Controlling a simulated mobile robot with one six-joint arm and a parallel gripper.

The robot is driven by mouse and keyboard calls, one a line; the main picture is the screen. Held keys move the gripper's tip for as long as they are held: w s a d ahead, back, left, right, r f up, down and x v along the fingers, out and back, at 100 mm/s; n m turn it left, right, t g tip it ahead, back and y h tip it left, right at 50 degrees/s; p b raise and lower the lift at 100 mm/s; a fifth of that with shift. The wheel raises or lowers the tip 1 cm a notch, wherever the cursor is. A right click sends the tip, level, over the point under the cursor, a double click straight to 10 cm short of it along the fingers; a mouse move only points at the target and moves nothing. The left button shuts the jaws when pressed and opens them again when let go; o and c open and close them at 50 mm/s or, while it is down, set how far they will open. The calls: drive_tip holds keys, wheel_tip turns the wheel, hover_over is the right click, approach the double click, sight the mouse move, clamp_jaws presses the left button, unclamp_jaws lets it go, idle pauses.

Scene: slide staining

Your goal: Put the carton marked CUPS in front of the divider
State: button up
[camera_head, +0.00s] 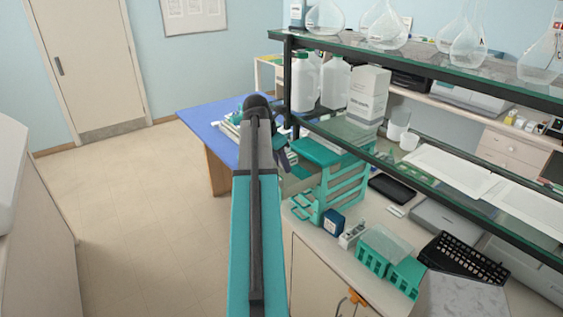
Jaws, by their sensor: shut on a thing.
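My teal arm reaches away from the camera up the middle of the view. The end of my gripper (285,155) shows only in part, small and dark, beside the arm's far end, left of the teal rack. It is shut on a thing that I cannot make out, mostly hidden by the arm. A white carton (367,96) with a grey lower part stands upright on the glass shelf; its print is too small to read. I cannot pick out a carton marked CUPS or a divider.
A teal stepped rack (345,185), a small dark blue box (332,222), teal tube racks (385,252) and a black rack (463,258) crowd the bench. White jugs (335,82) stand left of the carton. A blue table (205,112) lies beyond. The floor at left is clear.

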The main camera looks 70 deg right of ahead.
drive_tip(key=shift+f, duration=0.2)
drive_tip(key=shift+f, duration=0.3)
drive_tip(key=o, duration=1.1)
drive_tip(key=shift+r, duration=0.4)
drive_tip(key=b+v, duration=0.3)
drive_tip(key=v, duration=0.8)
drive_tip(key=shift+a+r+b, duration=0.25)
drive_tip(key=shift+r+b, duration=0.1)
drive_tip(key=shift+b, duration=0.05)
drive_tip(key=shift+w+f, duration=0.1)
drive_tip(key=shift+w, duration=0.05)
